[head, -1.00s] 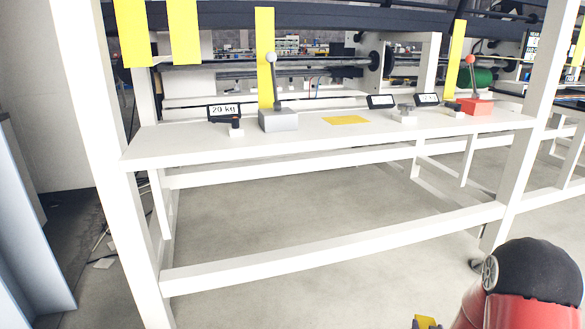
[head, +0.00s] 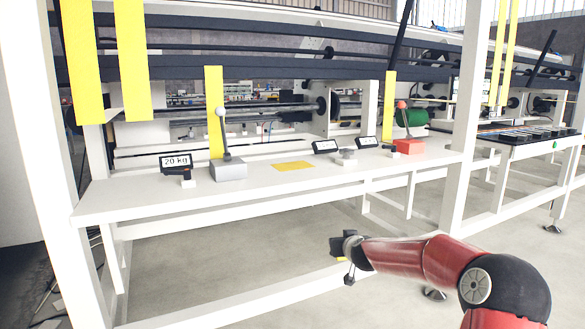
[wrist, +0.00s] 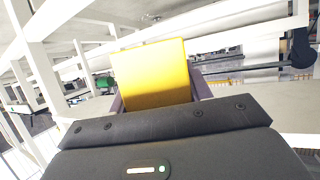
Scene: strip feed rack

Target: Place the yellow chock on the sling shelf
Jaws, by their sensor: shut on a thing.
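My gripper (head: 346,248) is shut on the yellow chock (wrist: 150,74), which stands out as a plain yellow block between the two dark fingers in the wrist view. In the head view the gripper is in front of the white shelf (head: 130,202), lower in the picture than its top, and the chock is mostly hidden there. The shelf is a long flat white board in the rack frame. A flat yellow patch (head: 294,166) lies on it, between the grey lever box and the small black displays. I cannot tell which part is named the sling shelf.
On the shelf stand a grey box with a lever (head: 228,170), a "20 kg" sign (head: 176,161), black displays (head: 326,146) and a red lever box (head: 408,146). Yellow strips (head: 214,112) hang above the shelf. White posts (head: 472,120) bound it.

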